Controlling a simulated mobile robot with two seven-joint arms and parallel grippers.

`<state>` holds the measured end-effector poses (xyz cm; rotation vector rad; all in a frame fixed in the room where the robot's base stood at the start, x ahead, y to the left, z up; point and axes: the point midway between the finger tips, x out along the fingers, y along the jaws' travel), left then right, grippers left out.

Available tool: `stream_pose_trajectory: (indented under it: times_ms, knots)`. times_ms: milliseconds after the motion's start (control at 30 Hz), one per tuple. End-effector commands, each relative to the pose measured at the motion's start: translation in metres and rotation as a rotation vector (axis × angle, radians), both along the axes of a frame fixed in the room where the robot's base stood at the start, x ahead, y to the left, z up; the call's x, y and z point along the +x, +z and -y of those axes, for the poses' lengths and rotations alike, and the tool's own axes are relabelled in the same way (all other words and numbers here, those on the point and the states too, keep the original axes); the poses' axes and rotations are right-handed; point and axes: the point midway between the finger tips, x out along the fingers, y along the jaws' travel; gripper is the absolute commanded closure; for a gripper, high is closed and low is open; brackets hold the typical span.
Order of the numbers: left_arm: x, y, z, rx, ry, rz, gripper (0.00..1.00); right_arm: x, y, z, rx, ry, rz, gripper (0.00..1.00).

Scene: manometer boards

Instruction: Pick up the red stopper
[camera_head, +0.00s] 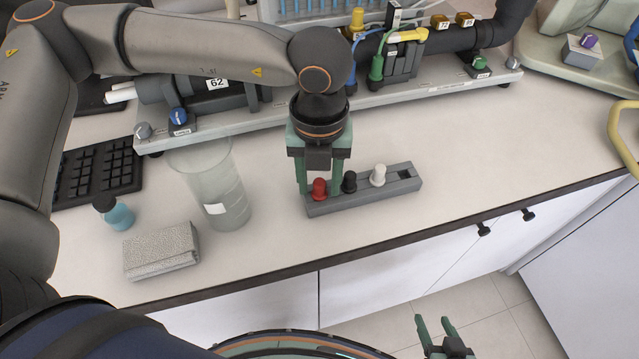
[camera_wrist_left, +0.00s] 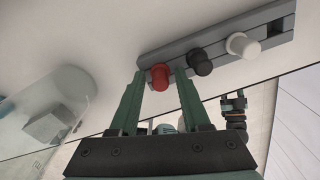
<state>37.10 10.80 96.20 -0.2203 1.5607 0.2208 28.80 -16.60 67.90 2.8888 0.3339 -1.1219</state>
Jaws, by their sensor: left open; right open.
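The red stopper (camera_head: 319,189) stands at the left end of a grey rack (camera_head: 345,204) on the bench. A black stopper (camera_head: 349,182) and a white stopper (camera_head: 378,175) stand to its right, and the right-end slot is empty. My left gripper (camera_head: 319,186) is open, with its green fingers pointing down around the red stopper. In the left wrist view, the red stopper (camera_wrist_left: 160,76) shows between the open fingertips (camera_wrist_left: 159,77), apparently without contact. My right gripper (camera_head: 436,325) is open and empty, low in the head view beyond the bench's front edge.
A clear beaker (camera_head: 228,190) stands left of the rack. The manometer board (camera_head: 430,92) runs behind. The bench right of the rack is clear.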

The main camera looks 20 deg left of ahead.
Motion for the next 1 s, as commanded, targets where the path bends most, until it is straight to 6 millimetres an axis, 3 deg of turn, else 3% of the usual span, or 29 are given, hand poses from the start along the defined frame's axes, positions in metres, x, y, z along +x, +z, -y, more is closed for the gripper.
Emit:
stream_pose_trajectory:
  times_ms: [267, 700, 1000]
  knots:
    - [0.0000, -0.0043, 0.0000, 0.000, -0.001, 0.001, 0.53, -0.0005, -0.0012, 0.0009, -0.002, -0.001, -0.003, 0.42]
    - [0.0001, -0.0038, 0.0001, 0.000, -0.001, 0.001, 1.00, -0.0009, -0.0017, 0.0010, -0.003, -0.001, -0.007, 0.42]
    - [0.0001, -0.0037, 0.0001, 0.000, -0.001, 0.001, 1.00, -0.0010, -0.0017, 0.0008, -0.002, -0.002, -0.007, 0.42]
